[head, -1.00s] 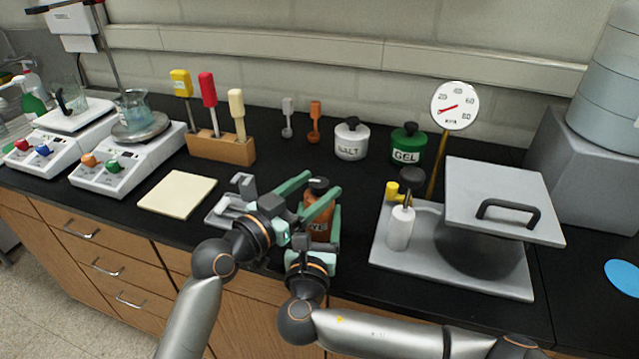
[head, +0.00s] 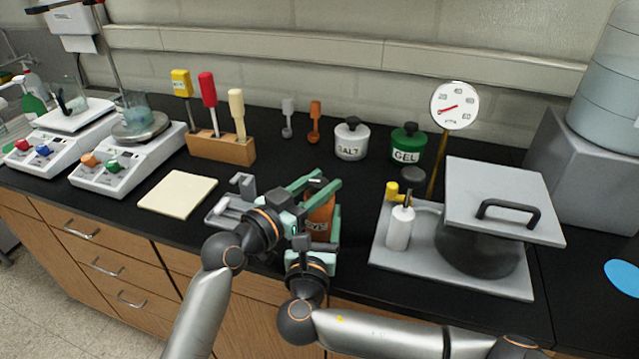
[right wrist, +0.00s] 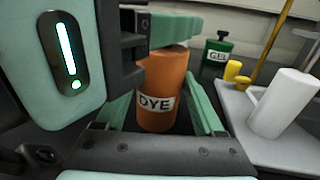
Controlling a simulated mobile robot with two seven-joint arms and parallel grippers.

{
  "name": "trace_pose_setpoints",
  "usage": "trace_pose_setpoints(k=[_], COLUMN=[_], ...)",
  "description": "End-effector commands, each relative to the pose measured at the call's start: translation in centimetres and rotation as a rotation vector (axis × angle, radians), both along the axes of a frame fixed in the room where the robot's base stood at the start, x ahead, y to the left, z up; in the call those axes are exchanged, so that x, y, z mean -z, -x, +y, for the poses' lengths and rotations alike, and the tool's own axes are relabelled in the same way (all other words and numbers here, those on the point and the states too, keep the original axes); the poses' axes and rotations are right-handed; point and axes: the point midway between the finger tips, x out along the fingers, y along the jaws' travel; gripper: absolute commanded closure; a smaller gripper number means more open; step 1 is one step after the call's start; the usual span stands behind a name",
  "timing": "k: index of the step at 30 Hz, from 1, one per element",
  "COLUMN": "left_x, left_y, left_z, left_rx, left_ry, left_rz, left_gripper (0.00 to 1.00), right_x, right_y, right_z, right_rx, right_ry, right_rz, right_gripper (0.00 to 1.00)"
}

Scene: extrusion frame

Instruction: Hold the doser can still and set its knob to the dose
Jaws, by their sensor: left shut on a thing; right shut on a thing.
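The doser can is an orange can labelled DYE (head: 320,222), upright near the front edge of the black bench. It also shows in the right wrist view (right wrist: 162,82). My right gripper (right wrist: 163,105) is shut on the can's body, one finger on each side. My left gripper (head: 326,183) comes in from the left over the can's top and is shut on the knob there. The fingers hide most of the knob, and its dose setting cannot be read. In the right wrist view, the left gripper (right wrist: 172,28) crosses above the can's top.
A grey tray (head: 385,255) with a white bottle (head: 400,228) and a lidded dark pot stands to the right. A grey holder (head: 222,212) is close left, beside a cream pad (head: 177,194). SALT (head: 351,140) and GEL (head: 408,145) cans stand behind. Bench between is clear.

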Motion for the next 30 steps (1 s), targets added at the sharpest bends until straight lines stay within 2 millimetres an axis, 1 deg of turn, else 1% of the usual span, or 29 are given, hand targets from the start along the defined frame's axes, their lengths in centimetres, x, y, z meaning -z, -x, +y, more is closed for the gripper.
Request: trace_pose_setpoints(k=[1, 5, 17, 23, 30], left_x=[0.04, 0.04, 0.0, -0.09, 0.16], left_y=[0.01, 0.0, 0.01, 0.03, 0.02], left_z=[0.02, 0.03, -0.11, -0.22, -0.16], left_rx=[0.0, 0.0, 0.027, 0.098, 0.228], left_ry=[-0.001, -0.001, -0.005, -0.007, -0.011], left_rz=[0.001, 0.001, -0.005, -0.009, 0.001], left_gripper=[0.86, 1.0, 1.0, 1.0, 1.0], right_x=[0.08, 0.08, 0.07, 0.07, 0.07], right_y=[-0.01, -0.01, -0.01, 0.0, 0.01], right_z=[-0.03, -0.03, -0.05, 0.0, 0.07], right_rx=[0.001, 0.001, 0.001, 0.0, -0.003], right_ry=[0.001, 0.0, 0.0, 0.001, 0.002], right_rz=[0.002, 0.002, 0.002, 0.002, 0.002], right_gripper=[0.94, 0.94, 0.94, 0.94, 0.94])
